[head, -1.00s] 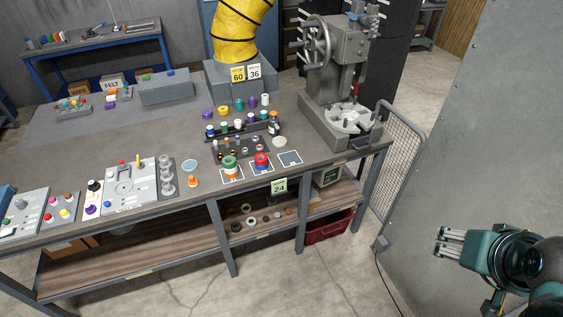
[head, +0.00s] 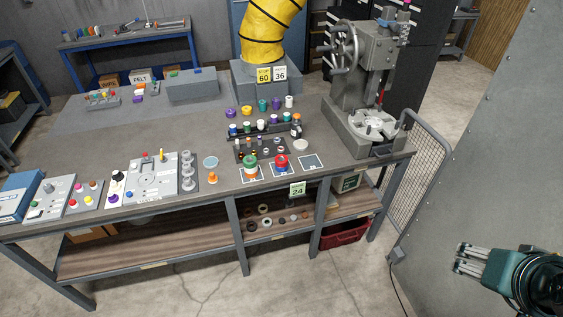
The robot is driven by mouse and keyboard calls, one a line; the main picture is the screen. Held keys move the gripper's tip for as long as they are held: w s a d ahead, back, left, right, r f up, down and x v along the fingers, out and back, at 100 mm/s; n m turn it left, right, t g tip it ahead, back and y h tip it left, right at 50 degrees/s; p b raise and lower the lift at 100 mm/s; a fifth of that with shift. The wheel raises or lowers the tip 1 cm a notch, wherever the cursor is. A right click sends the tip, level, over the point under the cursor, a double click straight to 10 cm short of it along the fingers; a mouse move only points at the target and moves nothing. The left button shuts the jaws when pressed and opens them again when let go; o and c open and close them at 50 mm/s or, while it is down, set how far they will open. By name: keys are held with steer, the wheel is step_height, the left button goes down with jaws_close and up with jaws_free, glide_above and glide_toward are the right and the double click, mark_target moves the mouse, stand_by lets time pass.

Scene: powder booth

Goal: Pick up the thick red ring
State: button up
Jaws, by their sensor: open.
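A thick red ring (head: 281,161) is at the front edge of the grey workbench (head: 150,222), on a white-bordered square pad right of centre. It seems to sit around or on another small part, but it is too small to tell which. A green ring stack (head: 250,164) with orange below stands on the pad to its left. My gripper (head: 463,258) is at the lower right, beyond the bench's right end and far from the red ring. Its fingers point left, apart and empty.
An empty pad (head: 311,162) lies right of the red ring. A dark rack (head: 260,148) of small parts and a bottle (head: 296,127) stand behind. A grey press (head: 365,85) and a mesh guard (head: 420,165) are between the ring and my gripper's side.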

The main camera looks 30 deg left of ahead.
steer(key=w+a+r+n+g+y, duration=0.1)
steer(key=w+a+r+n+g, duration=0.3)
steer(key=w+a, duration=0.8)
steer(key=w+a+r+n+t, duration=0.1)
steer(key=w+a+r+n, duration=0.3)
steer(key=w+a, duration=0.75)
steer(key=w+a+f+n+g, duration=0.1)
steer(key=w+a+f+n, duration=0.3)
steer(key=a, duration=0.5)
steer(key=w+a+f+n+g, duration=0.1)
steer(key=w+a+f, duration=0.4)
steer(key=a, duration=0.3)
steer(key=w+a+f+n+g, duration=0.1)
steer(key=w+a+f+n, duration=0.3)
steer(key=a, duration=0.5)
steer(key=a+f+n+g+h+p, duration=0.1)
steer(key=a+f+n, duration=0.2)
steer(key=a+f, duration=1.3)
steer(key=a, duration=0.3)
steer(key=shift+s+f+n, duration=0.15)
steer(key=shift+s+n, duration=0.2)
steer(key=shift+n, duration=0.05)
steer(key=shift+f, duration=0.1)
